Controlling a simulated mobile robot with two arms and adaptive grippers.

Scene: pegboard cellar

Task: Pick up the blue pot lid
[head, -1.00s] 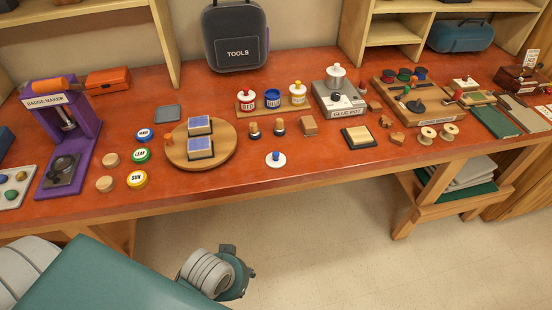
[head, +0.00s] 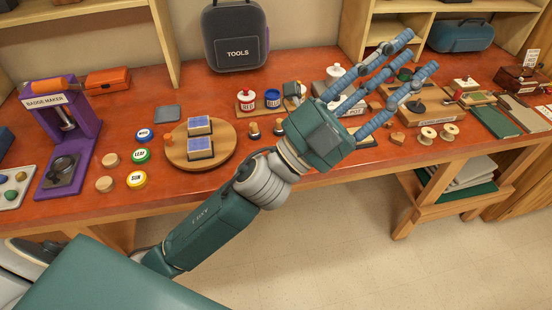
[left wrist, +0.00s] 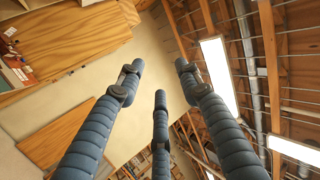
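The blue pot (head: 273,98) stands on the workbench between the red pot (head: 247,100) and the glue pot stand; its top looks open. The pot lid, white with a blue knob, is not visible now. My left wrist covers the spot near the bench's front edge where it lay in the earlier head view. My left gripper (head: 408,72) is above the bench, right of that spot, with its fingers spread and empty. In the left wrist view its fingers (left wrist: 160,85) are apart with nothing between them, facing the wall and ceiling. My right gripper is not in view.
A round wooden board (head: 225,148) with two blue-topped pads sits left of my arm. The purple badge maker (head: 65,130) stands farther left. A tools case (head: 235,36) stands behind.

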